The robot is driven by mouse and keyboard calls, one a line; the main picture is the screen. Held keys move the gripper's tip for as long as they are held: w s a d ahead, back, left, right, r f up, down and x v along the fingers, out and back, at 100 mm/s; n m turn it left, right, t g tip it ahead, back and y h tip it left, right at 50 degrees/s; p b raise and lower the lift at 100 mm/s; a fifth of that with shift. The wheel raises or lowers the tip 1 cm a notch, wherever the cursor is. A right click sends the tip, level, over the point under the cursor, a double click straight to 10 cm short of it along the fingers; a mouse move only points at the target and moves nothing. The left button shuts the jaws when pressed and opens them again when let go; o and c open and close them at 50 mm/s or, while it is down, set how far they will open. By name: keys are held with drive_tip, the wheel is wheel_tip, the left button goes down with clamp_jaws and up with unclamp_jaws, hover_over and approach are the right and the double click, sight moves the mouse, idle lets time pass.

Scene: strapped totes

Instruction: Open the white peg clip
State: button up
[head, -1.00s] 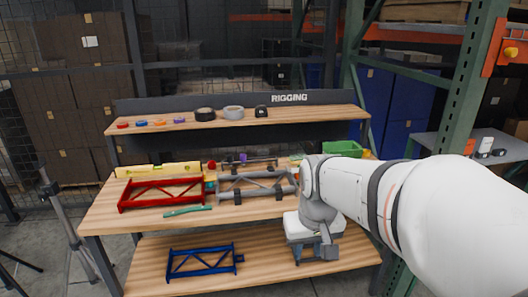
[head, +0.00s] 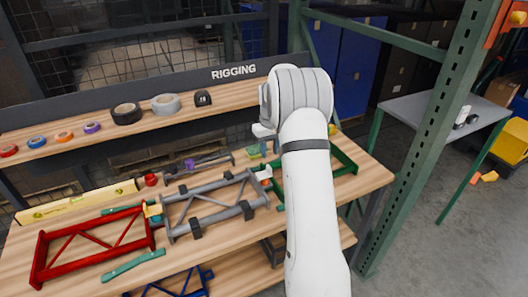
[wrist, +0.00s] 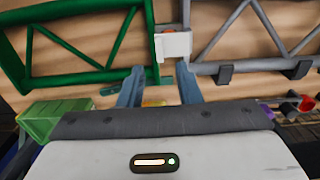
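The white peg clip (head: 263,172) sits where the grey truss frame (head: 214,201) meets the green truss frame (head: 340,167) on the bench. In the wrist view the white clip (wrist: 173,45) lies between the green frame (wrist: 75,75) and the grey frame (wrist: 255,66), just beyond the fingertips. My gripper (wrist: 159,68) is open, its two blue-grey fingers apart, with nothing seen held between them. Whether the fingertips touch the clip cannot be told. In the head view my arm hides most of the gripper and part of the green frame.
A green bin (wrist: 47,120) stands near my gripper. A raised shelf (head: 70,142) with tape rolls runs behind. A green rack post (head: 425,140) stands to the right.

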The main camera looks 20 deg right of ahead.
sight(269, 167)
drive_tip(key=shift+w+f, duration=0.3)
drive_tip(key=shift+w, duration=0.05)
drive_tip(key=shift+f, duration=0.35)
wheel_tip(269, 167, down, 7)
drive_tip(key=shift+r+p, duration=0.15)
drive_tip(key=shift+p, duration=0.6)
drive_tip(key=shift+s, duration=0.1)
drive_tip(key=shift+c, duration=0.3)
clamp_jaws()
